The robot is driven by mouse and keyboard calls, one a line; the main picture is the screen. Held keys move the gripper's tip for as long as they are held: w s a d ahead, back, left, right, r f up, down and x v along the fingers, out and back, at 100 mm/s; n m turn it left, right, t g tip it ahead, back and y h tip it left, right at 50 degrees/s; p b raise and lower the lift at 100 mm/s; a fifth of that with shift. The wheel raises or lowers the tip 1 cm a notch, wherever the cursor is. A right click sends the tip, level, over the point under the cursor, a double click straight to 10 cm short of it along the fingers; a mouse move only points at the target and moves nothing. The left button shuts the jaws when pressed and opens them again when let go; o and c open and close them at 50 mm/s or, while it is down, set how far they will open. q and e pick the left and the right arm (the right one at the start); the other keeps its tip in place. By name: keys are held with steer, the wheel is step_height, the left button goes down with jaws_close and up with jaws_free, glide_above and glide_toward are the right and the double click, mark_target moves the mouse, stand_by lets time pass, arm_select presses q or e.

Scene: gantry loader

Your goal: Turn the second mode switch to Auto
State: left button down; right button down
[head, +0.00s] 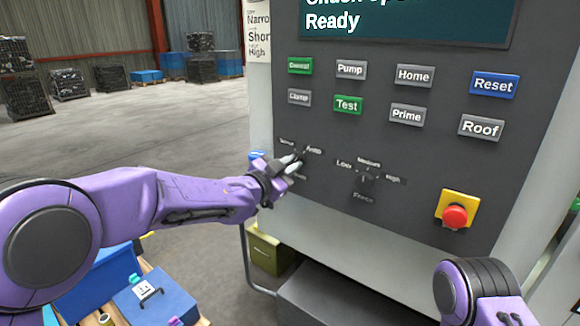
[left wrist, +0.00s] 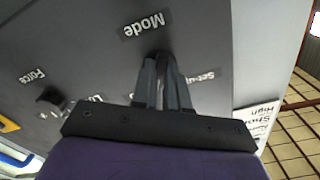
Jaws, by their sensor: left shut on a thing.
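The mode switch (left wrist: 162,56) is on the dark control panel (head: 400,150), with a "Mode" label (left wrist: 143,26) and a "Set-up" label (left wrist: 200,76) by it in the left wrist view. My left gripper (head: 293,163) is at this switch and shut on its knob; it also shows in the left wrist view (left wrist: 163,82). The fingers cover most of the knob, so its pointing direction cannot be read. An "Auto" label (head: 314,149) is just right of the fingertips in the head view. My right arm shows at the bottom right, its gripper out of view.
The force switch (head: 366,178) is to the right, with Low, Medium and High labels. A red emergency button (head: 455,216) is further right. Several push buttons, including Test (head: 348,104) and Reset (head: 493,84), are above. Blue boxes (head: 155,300) stand below my left arm.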

arm_select(q)
steer(key=c, duration=1.1)
jaws_free()
steer(key=shift+c, duration=0.2)
steer(key=b+v, duration=0.3)
steer(key=v, duration=0.7)
steer(key=shift+s+a, duration=0.2)
steer(key=shift+s, duration=0.05)
